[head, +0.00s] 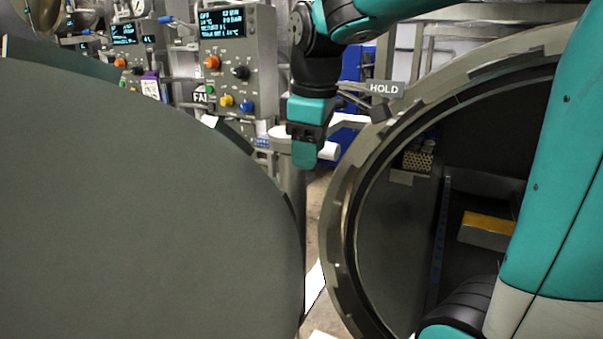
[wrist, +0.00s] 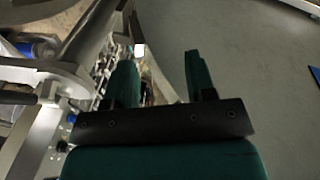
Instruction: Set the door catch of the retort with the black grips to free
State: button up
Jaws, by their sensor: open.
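The retort (head: 345,210) stands open at the right, with its round door (head: 140,210) swung out at the left. A plate marked HOLD (head: 385,89) sits at the rim's upper left. Beside it is a dark lever with a block at its end (head: 379,112), which looks like the door catch; a "free" mark is not readable. My gripper (head: 305,158) hangs between door and rim, left of the catch and apart from it. In the wrist view its two teal fingers (wrist: 160,78) are spread with nothing between them. Black grips cannot be made out for certain.
Control panels (head: 235,70) with knobs and displays stand behind the door. A pale bracket (head: 330,140) projects near my gripper; a pale arm (wrist: 85,40) shows left of the fingers in the wrist view. The door's grey face (wrist: 250,60) lies close at right.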

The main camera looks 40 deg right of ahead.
jog(key=shift+s+a+f+b, duration=0.15)
jog(key=shift+s+a+f, duration=0.05)
jog(key=shift+a+f, duration=0.4)
jog(key=shift+s+a+f+b, duration=0.15)
jog(key=shift+a+f, duration=0.3)
jog(key=shift+a, duration=0.1)
jog(key=shift+a, duration=0.1)
